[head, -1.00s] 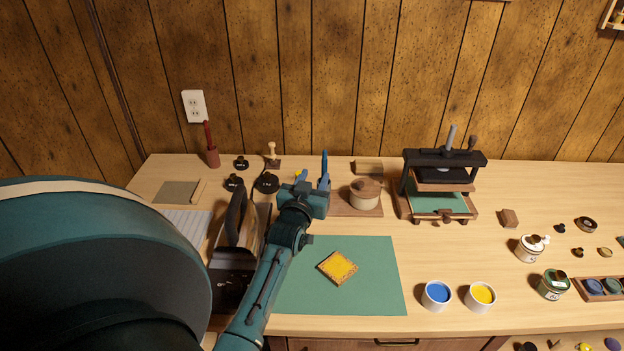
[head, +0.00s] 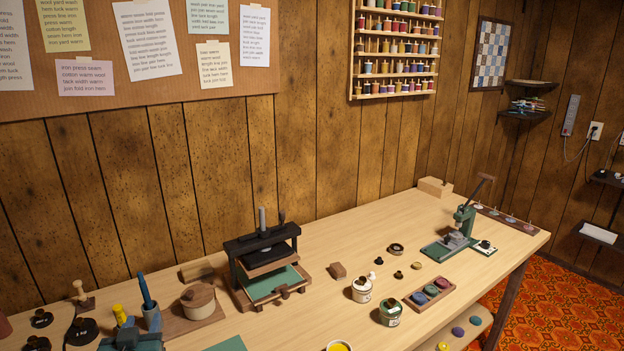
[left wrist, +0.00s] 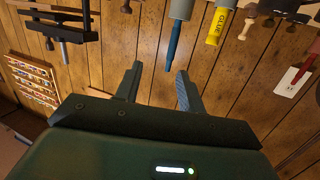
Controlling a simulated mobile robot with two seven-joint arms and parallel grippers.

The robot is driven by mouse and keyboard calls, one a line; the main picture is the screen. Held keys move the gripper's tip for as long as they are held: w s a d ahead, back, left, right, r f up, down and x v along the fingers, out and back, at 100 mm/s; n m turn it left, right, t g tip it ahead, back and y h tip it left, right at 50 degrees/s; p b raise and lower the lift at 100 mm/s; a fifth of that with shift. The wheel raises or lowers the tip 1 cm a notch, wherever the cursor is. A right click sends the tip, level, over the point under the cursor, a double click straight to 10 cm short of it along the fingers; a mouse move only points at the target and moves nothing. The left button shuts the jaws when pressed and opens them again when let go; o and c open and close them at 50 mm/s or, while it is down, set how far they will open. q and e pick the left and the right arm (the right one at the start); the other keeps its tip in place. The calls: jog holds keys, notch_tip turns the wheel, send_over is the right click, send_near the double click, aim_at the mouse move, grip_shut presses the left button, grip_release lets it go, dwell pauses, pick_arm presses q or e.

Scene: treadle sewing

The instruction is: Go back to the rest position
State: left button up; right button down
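My left gripper shows only in part at the bottom left of the head view (head: 130,341), just in front of a blue-handled tool (head: 147,287) in a grey cup (head: 152,319) and a yellow glue tube (head: 120,315). In the left wrist view, turned upside down, the gripper (left wrist: 159,78) has its two fingers apart with nothing between them. The blue tool (left wrist: 173,45) and the glue tube (left wrist: 216,27) show beyond the fingertips there. My right gripper is in no view.
A black press (head: 262,250) stands on the wooden table (head: 330,260), left of a paint jar (head: 362,289). A lidded pot (head: 198,302) sits between cup and press. A green hand press (head: 458,235) stands at the far right end. The table's back middle is clear.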

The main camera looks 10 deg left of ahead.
pick_arm(q)
jog(key=s+d+f+m+g+h, duration=0.1)
jog(key=s+d+f+g, duration=0.1)
jog(key=s+d, duration=0.2)
jog(key=s+d+f+m+g+h, duration=0.1)
jog(key=s+d+f+g, duration=0.1)
jog(key=s+d, duration=0.2)
jog(key=s+d+f+m+g+h, duration=0.1)
jog(key=s+d+g+h, duration=0.1)
jog(key=s+d, duration=0.2)
jog(key=shift+s+f+m, duration=0.3)
jog(key=shift+s+f, duration=0.1)
jog(key=shift+s, duration=0.05)
jog(key=s+d+m+g+h, duration=0.1)
jog(key=s+d+g, duration=0.25)
jog(key=s, duration=0.45)
jog(key=s+d+m+g+h, duration=0.1)
jog(key=s+d+g, duration=0.1)
jog(key=s+d, duration=0.35)
jog(key=w+d+f+m+t+h, duration=0.1)
jog(key=w+d+f+t+h, duration=0.2)
jog(key=w+d+f+t, duration=0.1)
jog(key=shift+w+d+f+t, duration=0.25)
jog(key=shift+d+f+t, duration=0.2)
jog(key=shift+f+t, duration=0.9)
